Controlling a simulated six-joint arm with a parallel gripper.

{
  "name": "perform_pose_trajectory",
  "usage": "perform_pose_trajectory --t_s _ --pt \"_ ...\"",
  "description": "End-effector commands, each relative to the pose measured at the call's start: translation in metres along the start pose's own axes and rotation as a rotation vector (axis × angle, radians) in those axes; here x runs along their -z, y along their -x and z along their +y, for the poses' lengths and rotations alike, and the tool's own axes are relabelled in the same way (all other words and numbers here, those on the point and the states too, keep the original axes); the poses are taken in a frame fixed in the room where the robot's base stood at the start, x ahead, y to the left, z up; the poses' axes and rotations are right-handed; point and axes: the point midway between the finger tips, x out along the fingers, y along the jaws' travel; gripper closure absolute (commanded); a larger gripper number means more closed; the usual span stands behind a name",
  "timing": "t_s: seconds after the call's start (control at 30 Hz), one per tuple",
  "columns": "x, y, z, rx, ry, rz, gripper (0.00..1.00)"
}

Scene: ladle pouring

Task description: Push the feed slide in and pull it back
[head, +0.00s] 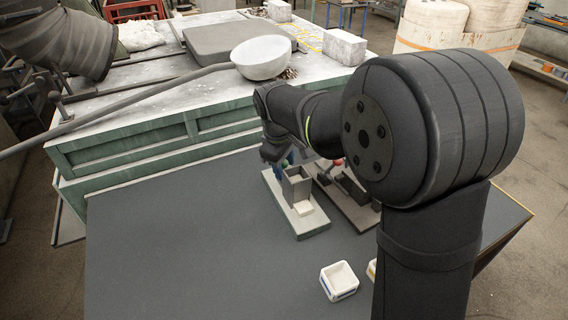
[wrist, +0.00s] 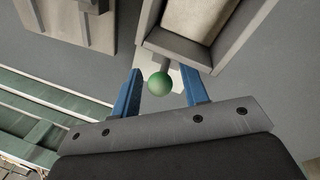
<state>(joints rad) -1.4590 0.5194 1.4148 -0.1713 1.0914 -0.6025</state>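A feed slide unit with an upright open-topped hopper (head: 297,187) stands on a pale base plate (head: 312,223) on the dark table. A small cream block or tray (head: 304,209) sits at the front of the hopper. In the wrist view, the slide's green ball knob (wrist: 159,84) sticks out below the grey hopper (wrist: 178,47). My gripper (wrist: 160,73) is open, with one blue finger on each side of the knob and visible gaps to both. In the head view my gripper (head: 286,161) is behind the hopper, largely hidden by my wrist.
A second unit (head: 350,200) with a red knob (head: 338,162) stands to the right, partly hidden by my arm. A white square cup (head: 340,281) is nearer the front, with another partly hidden beside it. A green-sided workbench (head: 150,147) holds a ladle (head: 262,62). The table's left side is clear.

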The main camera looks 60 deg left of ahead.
Motion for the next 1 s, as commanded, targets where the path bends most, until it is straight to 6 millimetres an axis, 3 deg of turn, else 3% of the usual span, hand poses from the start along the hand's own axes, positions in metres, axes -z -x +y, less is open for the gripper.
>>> perform_pose_trajectory --t_s 0.03,0.2,0.37,0.7,1.0 --pt "0.000 0.000 0.000 0.000 0.000 0.000 0.69" --pt "0.000 0.000 0.000 0.000 0.000 0.000 1.00" --pt "0.001 0.000 0.001 0.000 0.000 0.000 1.00" --pt "0.034 -0.004 0.022 0.001 0.000 0.000 1.00" --pt "0.038 -0.004 0.025 -0.001 0.000 0.003 1.00"
